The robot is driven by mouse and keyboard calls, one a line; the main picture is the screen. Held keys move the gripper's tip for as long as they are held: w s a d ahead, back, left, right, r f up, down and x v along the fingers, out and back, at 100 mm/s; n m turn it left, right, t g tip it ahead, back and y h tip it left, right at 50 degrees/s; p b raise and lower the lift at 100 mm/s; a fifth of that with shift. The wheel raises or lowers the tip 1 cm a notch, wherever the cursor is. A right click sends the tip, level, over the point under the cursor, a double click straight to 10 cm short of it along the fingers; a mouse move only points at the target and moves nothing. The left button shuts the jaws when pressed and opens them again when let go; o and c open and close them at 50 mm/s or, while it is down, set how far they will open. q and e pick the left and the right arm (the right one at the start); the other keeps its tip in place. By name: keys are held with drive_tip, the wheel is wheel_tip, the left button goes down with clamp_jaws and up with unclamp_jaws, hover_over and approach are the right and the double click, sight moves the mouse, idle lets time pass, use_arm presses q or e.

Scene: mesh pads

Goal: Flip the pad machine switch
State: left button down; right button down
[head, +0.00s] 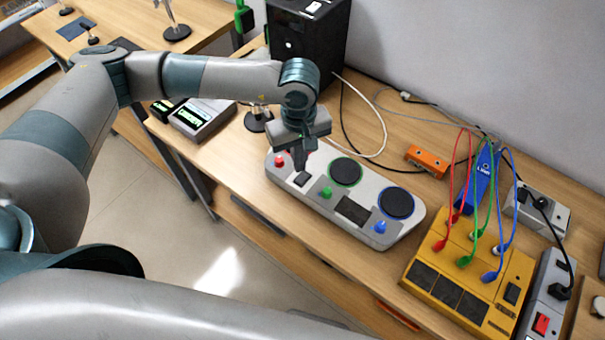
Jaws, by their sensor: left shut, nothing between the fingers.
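The pad machine (352,236) is a long grey-white console lying on the wooden table. It has a green-ringed pad (345,171), a blue-ringed pad (396,203), and red (279,161), green (326,193) and blue (380,227) knobs. A small dark switch (302,180) sits near its left end. My left gripper (301,166) points down over that left end, shut and empty, its fingertips just above or at the switch; I cannot tell whether they touch. The gripper hides part of the left end. My right gripper is not in view.
A yellow box (430,255) with red, green and blue cables stands to the right, beside a power strip (545,300). An orange box (427,160) and a blue device (477,183) lie behind. A black box (308,40) and a grey device (199,118) stand further left.

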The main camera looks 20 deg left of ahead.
use_arm(q)
drive_tip(key=shift+r, duration=0.8)
